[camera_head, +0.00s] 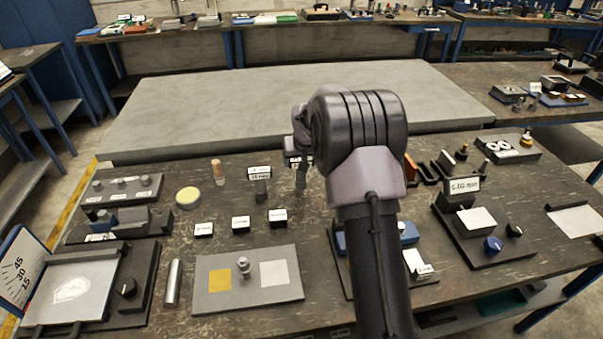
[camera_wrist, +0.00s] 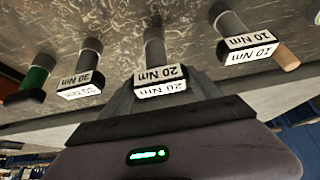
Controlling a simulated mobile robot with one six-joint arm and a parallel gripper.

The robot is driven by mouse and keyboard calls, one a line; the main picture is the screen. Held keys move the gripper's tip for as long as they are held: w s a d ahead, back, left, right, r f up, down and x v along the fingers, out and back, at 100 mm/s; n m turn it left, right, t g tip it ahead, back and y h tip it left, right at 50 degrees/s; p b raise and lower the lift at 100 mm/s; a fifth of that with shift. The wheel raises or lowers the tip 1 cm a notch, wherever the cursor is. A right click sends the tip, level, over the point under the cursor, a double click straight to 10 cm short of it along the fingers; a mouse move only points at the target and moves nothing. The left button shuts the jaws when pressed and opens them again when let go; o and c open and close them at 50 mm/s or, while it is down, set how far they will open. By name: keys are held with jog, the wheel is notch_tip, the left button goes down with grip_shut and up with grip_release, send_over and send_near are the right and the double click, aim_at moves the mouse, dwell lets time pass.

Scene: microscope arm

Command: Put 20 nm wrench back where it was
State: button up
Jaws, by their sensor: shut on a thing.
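The 20 Nm wrench shows in the wrist view as a grey cylinder (camera_wrist: 154,47) with a white 20 Nm label, upside down in the picture. My gripper (camera_wrist: 160,80) is shut on it at the labelled end, one finger on each side. In the head view my gripper (camera_head: 298,154) is partly hidden by my arm, and the wrench's grey shaft (camera_head: 301,182) points down below it. A 10 Nm wrench (camera_head: 259,190) stands left of it in the head view; it also shows at right in the wrist view (camera_wrist: 231,22). Whether the held wrench touches the bench is unclear.
In the wrist view, another labelled wrench (camera_wrist: 90,58) and a green-handled tool (camera_wrist: 36,75) stand to the left. Several labelled black blocks (camera_head: 241,223) sit in front on the bench. A grey plate (camera_head: 240,300) lies nearer, and a black fixture (camera_head: 480,235) stands right.

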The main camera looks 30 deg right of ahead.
aim_at(301, 173)
notch_tip(301, 173, down, 2)
jog(key=shift+f, duration=0.1)
jog(key=shift+f+b, duration=0.15)
jog(key=shift+b, duration=0.15)
jog(key=o, duration=2)
